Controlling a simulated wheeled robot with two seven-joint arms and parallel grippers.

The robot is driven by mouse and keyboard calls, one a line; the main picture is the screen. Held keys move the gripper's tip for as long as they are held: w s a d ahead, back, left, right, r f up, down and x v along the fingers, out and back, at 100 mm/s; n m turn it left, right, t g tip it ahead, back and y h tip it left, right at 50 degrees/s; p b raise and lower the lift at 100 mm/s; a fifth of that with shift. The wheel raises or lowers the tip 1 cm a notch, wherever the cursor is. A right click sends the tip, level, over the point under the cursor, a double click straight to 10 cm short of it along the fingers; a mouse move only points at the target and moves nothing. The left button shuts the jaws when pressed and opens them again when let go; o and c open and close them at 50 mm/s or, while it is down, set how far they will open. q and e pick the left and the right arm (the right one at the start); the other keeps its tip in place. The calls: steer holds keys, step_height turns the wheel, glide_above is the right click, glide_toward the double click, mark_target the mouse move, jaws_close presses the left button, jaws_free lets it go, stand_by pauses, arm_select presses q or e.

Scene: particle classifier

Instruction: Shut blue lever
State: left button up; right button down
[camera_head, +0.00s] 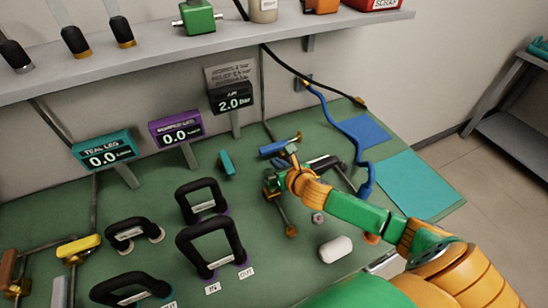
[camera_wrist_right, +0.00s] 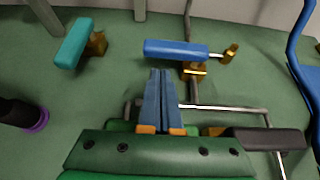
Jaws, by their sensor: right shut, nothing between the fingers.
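The blue lever (camera_head: 273,147) is a blue handle on a brass valve near the back of the green bench. It also shows in the wrist view (camera_wrist_right: 176,50), lying crosswise to the thin pipe at the brass fitting (camera_wrist_right: 193,71). My right gripper (camera_head: 290,151) is beside the lever, its fingers shut and empty. In the wrist view the fingertips (camera_wrist_right: 161,72) point at the near side of the blue handle, just below its middle. I cannot tell whether they touch it. My left gripper is not in view.
A teal lever (camera_head: 226,163) stands left of the blue one. A black handle (camera_wrist_right: 262,138) and metal pipes lie close to my right gripper. A blue hose (camera_head: 345,130) runs at the right. Three displays (camera_head: 231,97) stand behind. Black hose loops (camera_head: 210,245) fill the bench's left part.

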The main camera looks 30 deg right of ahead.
mark_target(274, 150)
steer(key=shift+w, duration=1.2)
